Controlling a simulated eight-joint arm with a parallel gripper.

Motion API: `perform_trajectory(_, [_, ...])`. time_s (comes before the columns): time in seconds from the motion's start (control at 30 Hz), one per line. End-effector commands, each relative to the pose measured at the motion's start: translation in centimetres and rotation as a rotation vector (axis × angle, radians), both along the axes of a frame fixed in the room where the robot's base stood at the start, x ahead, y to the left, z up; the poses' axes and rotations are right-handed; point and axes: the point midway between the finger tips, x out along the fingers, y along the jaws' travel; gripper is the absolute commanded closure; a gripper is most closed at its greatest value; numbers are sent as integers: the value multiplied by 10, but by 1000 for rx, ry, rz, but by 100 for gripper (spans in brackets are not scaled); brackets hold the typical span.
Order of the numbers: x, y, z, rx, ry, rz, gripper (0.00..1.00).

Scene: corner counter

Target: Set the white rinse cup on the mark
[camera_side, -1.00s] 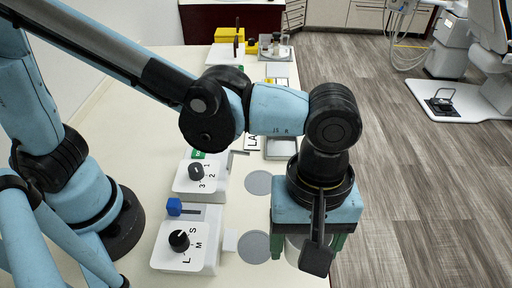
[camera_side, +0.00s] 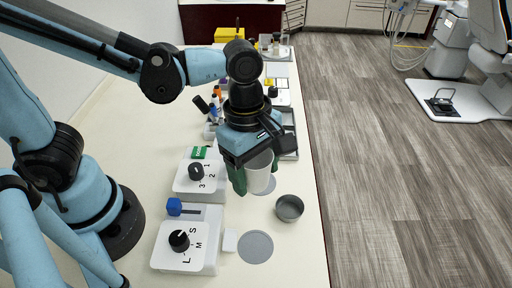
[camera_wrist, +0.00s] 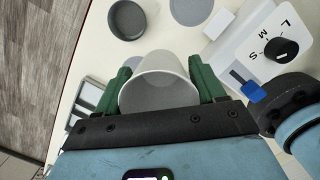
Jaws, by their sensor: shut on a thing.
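The white rinse cup (camera_side: 261,172) is between the green fingers of my gripper (camera_side: 256,180), which is shut on it. The cup looks upright and slightly tilted in the side view, near the far grey round mark (camera_side: 267,187). It covers part of that mark, and I cannot tell whether its base touches the counter. In the wrist view the cup (camera_wrist: 160,80) fills the gap between the fingers (camera_wrist: 162,88), its mouth facing the camera. A second grey round mark (camera_side: 255,247) lies bare nearer the front and also shows in the wrist view (camera_wrist: 190,10).
A dark grey bowl (camera_side: 289,208) stands right of the marks, near the counter's right edge. White dial boxes (camera_side: 187,240) (camera_side: 199,178) stand to the left, with a blue knob (camera_side: 174,206) by the front one. A grey tray (camera_side: 288,140) and bottles lie behind my gripper.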

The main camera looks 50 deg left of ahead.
Motion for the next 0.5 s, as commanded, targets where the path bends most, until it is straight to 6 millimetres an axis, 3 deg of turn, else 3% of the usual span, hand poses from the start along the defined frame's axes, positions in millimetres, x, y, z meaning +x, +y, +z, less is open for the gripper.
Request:
perform_trajectory(0.2, [33,24,-24,0,0,3,60])
perform_trajectory(0.5, [52,39,-40,0,1,-3,60])
